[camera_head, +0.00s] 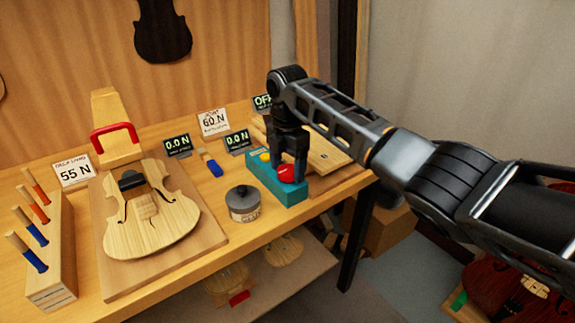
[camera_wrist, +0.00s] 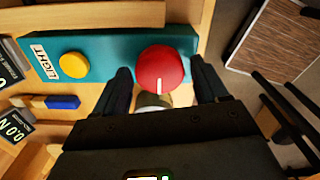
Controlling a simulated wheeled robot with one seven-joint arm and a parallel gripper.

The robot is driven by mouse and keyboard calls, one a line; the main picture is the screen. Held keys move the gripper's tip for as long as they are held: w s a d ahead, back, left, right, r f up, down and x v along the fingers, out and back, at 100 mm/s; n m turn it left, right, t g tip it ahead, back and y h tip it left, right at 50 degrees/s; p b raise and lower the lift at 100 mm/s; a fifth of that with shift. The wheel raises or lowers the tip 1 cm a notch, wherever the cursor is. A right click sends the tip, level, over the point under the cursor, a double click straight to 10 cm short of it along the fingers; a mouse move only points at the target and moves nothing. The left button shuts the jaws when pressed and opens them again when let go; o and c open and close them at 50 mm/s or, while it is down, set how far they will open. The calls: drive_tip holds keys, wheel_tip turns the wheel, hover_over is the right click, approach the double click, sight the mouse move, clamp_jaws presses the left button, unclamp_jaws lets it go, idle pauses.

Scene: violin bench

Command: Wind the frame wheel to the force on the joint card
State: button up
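The joint card (camera_head: 213,123) stands at the back of the bench and reads 60 N. A red round knob (camera_head: 285,174) sits on a teal block (camera_head: 290,201); no label names it as the frame wheel. In the wrist view the knob (camera_wrist: 160,68) has a white line pointing towards my gripper. My gripper (camera_head: 288,168) points down over the block. In the wrist view its open fingers (camera_wrist: 161,80) stand either side of the knob, with gaps visible. Two displays, one left (camera_head: 177,145) and one right (camera_head: 238,141), read 0.0 N; a third (camera_head: 263,102) reads OFF.
A yellow button (camera_wrist: 74,65) beside a LIGHT label shares the block. A grey lidded tin (camera_head: 243,204) stands close by. A violin body (camera_head: 150,225) lies on a board at left, near a 55 N card (camera_head: 73,171) and a tool rack (camera_head: 50,260). A blue-ended brush (camera_head: 212,165) lies behind.

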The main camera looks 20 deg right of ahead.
drive_tip(key=c, duration=0.8)
drive_tip(key=shift+c, duration=0.2)
drive_tip(key=shift+r+m+p, duration=0.1)
drive_tip(key=shift+m+p, duration=0.2)
